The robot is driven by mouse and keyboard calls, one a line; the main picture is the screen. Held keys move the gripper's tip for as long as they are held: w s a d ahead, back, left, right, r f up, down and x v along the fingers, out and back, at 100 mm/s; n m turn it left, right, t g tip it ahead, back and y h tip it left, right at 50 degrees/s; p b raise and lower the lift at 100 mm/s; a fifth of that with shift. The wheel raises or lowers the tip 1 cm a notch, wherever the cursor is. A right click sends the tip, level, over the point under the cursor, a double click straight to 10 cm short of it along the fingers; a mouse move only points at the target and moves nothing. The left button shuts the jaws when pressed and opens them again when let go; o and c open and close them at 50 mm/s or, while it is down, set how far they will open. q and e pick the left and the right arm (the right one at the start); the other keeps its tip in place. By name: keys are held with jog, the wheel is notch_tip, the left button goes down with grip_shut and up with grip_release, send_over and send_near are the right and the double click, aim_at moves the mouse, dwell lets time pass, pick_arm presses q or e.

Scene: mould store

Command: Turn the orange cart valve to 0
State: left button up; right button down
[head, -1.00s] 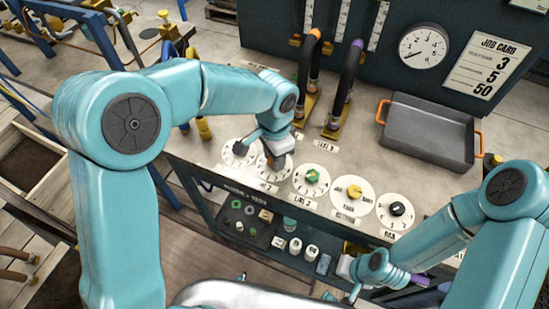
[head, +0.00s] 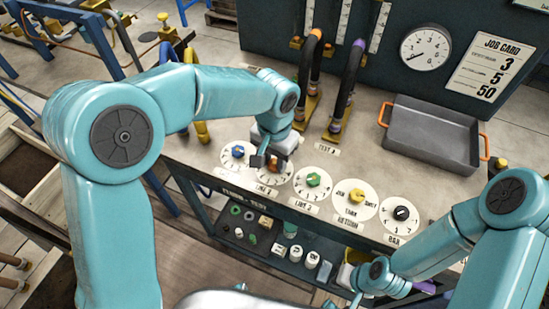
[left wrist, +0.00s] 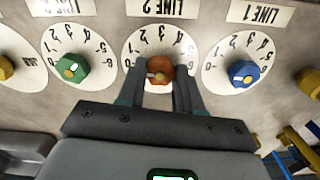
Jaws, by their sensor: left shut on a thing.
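The orange valve knob (left wrist: 160,71) sits on the white LINE 2 dial (left wrist: 147,43) in the left wrist view. My left gripper (left wrist: 159,88) is shut on it, one finger on each side. The knob's pale mark appears to point left in that view, and the fingers hide part of the scale. In the head view my left gripper (head: 266,161) covers most of the orange knob on the dial (head: 283,183). My right gripper (head: 355,292) is low at the front of the cart, too small and partly hidden to tell its jaws.
A blue knob (left wrist: 243,73) and a green knob (left wrist: 72,68) flank the orange one closely. Yellow (head: 356,195) and black (head: 401,212) knobs stand further right. Hoses (head: 345,92) rise behind. A grey tray (head: 433,133) sits at the right of the cart top.

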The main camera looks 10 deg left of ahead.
aim_at(274, 164)
pick_arm(q)
jog(key=o, duration=1)
jog(key=shift+o, duration=0.2)
notch_tip(274, 164, up, 16)
jog(key=p, duration=0.1)
jog(key=shift+r+p, duration=0.2)
jog(key=shift+p, duration=0.1)
jog(key=shift+s, duration=0.15)
